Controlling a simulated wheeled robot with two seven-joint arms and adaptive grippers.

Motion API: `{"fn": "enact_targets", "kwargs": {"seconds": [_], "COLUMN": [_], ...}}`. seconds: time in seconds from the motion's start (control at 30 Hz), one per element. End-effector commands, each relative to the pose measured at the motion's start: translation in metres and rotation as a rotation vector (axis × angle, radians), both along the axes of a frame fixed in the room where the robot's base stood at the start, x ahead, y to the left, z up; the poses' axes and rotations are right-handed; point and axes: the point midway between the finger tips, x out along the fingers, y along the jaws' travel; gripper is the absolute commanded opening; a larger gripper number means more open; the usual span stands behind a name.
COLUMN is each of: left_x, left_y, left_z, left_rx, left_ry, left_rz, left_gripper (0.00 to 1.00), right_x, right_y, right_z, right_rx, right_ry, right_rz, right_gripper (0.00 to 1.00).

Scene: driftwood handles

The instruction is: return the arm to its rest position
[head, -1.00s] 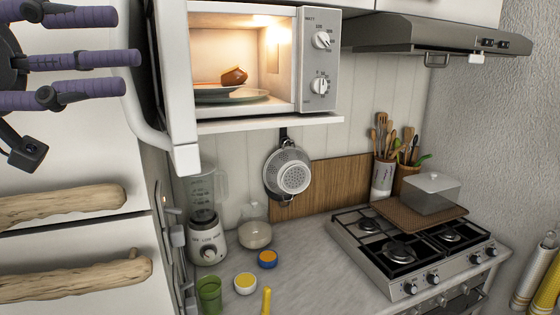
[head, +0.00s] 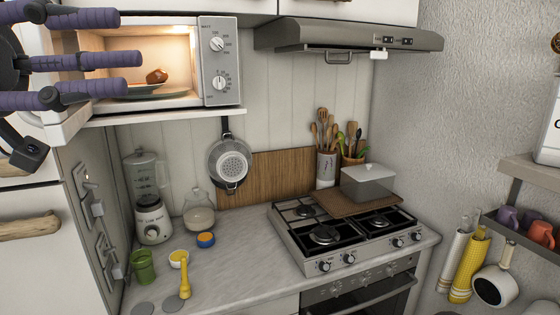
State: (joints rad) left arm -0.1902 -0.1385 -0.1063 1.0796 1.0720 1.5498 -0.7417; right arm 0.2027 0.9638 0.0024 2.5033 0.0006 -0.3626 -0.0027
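My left gripper (head: 128,58) shows at the upper left, with purple ribbed fingers spread apart and nothing between them. It appears in front of the open microwave (head: 222,60), overlapping its left part in the picture. The microwave is lit inside and holds a brown food item (head: 157,76) on a plate (head: 150,90). My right gripper is not in view.
A driftwood handle (head: 28,226) is on the white front at left. The counter (head: 225,262) holds a blender (head: 150,205), bowls and a green cup (head: 143,266). A gas stove (head: 325,235) stands right. A range hood (head: 350,38) hangs above it.

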Motion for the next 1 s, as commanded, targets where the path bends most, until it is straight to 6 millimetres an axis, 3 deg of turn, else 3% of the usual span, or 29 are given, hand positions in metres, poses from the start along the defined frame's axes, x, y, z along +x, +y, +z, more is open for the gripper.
{"fn": "enact_targets", "kwargs": {"seconds": [0.43, 0.67, 0.77, 1.0], "left_x": [0.072, 0.135, 0.172, 0.267], "left_y": [-0.013, -0.022, -0.026, -0.035], "left_z": [-0.035, -0.077, -0.109, -0.221], "left_rx": [0.000, 0.006, 0.014, 0.057], "left_ry": [0.157, 0.297, 0.384, 0.627], "left_rz": [0.078, 0.158, 0.210, 0.370], "left_gripper": [0.39, 0.39, 0.39, 0.39], "right_x": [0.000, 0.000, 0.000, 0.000], "right_y": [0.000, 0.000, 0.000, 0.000], "right_z": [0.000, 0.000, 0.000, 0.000], "right_rx": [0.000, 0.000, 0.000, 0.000], "right_ry": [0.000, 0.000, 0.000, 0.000], "right_rz": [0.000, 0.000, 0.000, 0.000], "right_gripper": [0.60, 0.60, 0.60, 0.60]}}
